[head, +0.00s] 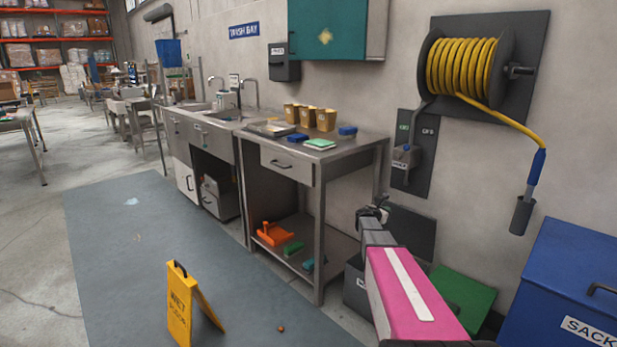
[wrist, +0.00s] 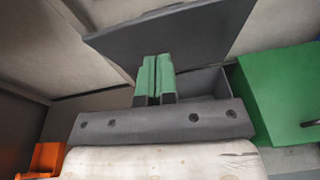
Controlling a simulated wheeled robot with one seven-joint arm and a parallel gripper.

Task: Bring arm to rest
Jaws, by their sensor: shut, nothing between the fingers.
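My gripper (head: 372,213) is at the far end of my pink arm, which reaches forward from the lower right in the head view. It is in front of the right end of the steel bench, near a leg. In the wrist view its two green fingers (wrist: 155,78) are pressed together with nothing between them. A dark grey open bin with a raised lid (wrist: 190,30) lies beyond the fingertips. I cannot tell the exact gap between them.
The steel bench (head: 345,152) bears several tubs and cloths. A green bin (head: 464,297) and a blue sack bin (head: 575,270) stand right. A hose reel (head: 468,66) hangs on the wall. A yellow wet-floor sign (head: 180,305) stands on the grey mat (head: 120,235), which is otherwise mostly clear.

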